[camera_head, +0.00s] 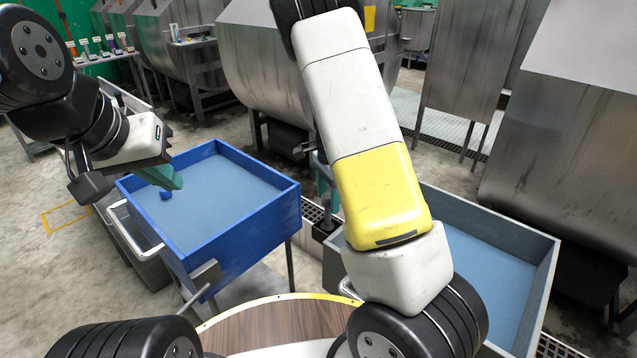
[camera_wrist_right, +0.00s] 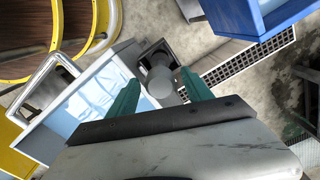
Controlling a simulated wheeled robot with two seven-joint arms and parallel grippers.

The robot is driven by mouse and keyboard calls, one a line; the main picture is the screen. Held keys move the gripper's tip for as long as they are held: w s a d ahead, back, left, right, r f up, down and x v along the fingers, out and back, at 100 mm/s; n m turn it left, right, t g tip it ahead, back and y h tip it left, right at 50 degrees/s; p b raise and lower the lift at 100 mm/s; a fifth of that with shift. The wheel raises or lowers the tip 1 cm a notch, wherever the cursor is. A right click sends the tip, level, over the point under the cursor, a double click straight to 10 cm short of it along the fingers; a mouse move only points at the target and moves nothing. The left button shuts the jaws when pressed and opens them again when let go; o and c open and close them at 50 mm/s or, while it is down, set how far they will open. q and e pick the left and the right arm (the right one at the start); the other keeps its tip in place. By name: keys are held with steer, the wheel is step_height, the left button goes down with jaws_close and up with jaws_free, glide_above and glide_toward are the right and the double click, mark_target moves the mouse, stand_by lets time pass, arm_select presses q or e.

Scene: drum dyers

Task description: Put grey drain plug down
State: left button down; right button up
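The grey drain plug (camera_wrist_right: 160,82) shows in the right wrist view as a grey rounded piece at a dark square opening beside the grey tub. My right gripper (camera_wrist_right: 160,92) has its two teal fingers wide apart, with the plug seen between them and a visible gap on each side. I cannot tell how far below the fingertips it is.
The blue tub (camera_head: 245,240) stands at left, with a blue-grey surface inside. The grey tub (camera_head: 520,235) is at right, partly behind my arm. A floor grate (camera_wrist_right: 250,62) runs between them. Large steel drums (camera_head: 250,50) stand behind.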

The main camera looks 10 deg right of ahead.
step_height(320, 180, up, 12)
steer(key=s+r+n+t, duration=0.2)
steer(key=s+r+n, duration=0.3)
steer(key=s, duration=0.3)
steer(key=s+a+r+n+t+y, duration=0.1)
steer(key=s+r+n+t, duration=0.1)
steer(key=s+r+n, duration=0.3)
steer(key=s+a+r+n+t+y, duration=0.1)
steer(key=s+r+n, duration=0.4)
steer(key=s, duration=0.6)
steer(key=shift+s+r+n+t, duration=0.2)
steer(key=shift+n+t, duration=0.1)
steer(key=shift+t, duration=0.3)
steer(key=shift+a, duration=0.1)
